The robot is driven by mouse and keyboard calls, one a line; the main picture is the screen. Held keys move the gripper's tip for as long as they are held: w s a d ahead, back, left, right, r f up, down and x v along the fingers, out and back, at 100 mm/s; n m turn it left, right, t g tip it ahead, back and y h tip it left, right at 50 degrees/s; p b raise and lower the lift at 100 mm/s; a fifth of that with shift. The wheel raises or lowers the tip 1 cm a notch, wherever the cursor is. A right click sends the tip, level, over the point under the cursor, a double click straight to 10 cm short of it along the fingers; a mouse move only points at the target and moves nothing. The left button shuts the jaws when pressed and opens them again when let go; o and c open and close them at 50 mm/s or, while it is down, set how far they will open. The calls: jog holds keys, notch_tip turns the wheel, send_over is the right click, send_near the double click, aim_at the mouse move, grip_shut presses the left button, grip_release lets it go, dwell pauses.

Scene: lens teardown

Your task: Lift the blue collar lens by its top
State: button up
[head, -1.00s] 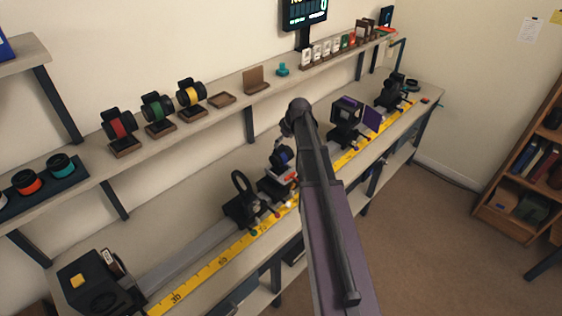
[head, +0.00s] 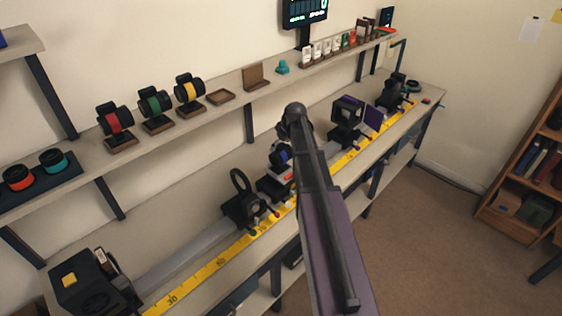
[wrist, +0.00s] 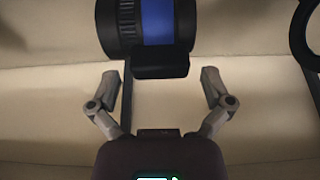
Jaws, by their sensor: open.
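The blue collar lens (wrist: 157,20) is at the top of the wrist view, a black barrel with a wide blue band. A black block (wrist: 160,62) sits on its side facing my gripper. In the head view the lens (head: 280,156) stands on a carrier on the bench rail, partly covered by my arm. My gripper (wrist: 160,80) is open and empty. Its fingertips are spread wider than the block, one to each side, and appear just short of it. In the head view my arm hides the fingers.
A black ring holder (head: 240,190) stands left of the lens on the rail, and its ring shows at the wrist view's right edge. A black square mount (head: 347,112) stands to the right. The wall shelf (head: 232,109) behind holds red, green and yellow collar lenses.

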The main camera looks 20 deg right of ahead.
jog(key=shift+w+a+f+b, duration=0.1)
jog(key=shift+w+f+b, duration=0.2)
jog(key=shift+f, duration=0.25)
jog(key=shift+s, duration=0.1)
jog(key=shift+c, duration=0.2)
jog(key=c, duration=1.2)
jog(key=shift+r, duration=0.2)
notch_tip(320, 180, up, 4)
jog(key=p, duration=0.4)
jog(key=shift+f, duration=0.1)
jog(key=s+a, duration=0.1)
jog(key=s, duration=0.4)
jog(key=s+a, duration=0.1)
jog(key=s, duration=0.4)
jog(key=s+a+r+p, duration=0.1)
jog(key=s, duration=0.4)
jog(key=shift+s, duration=0.35)
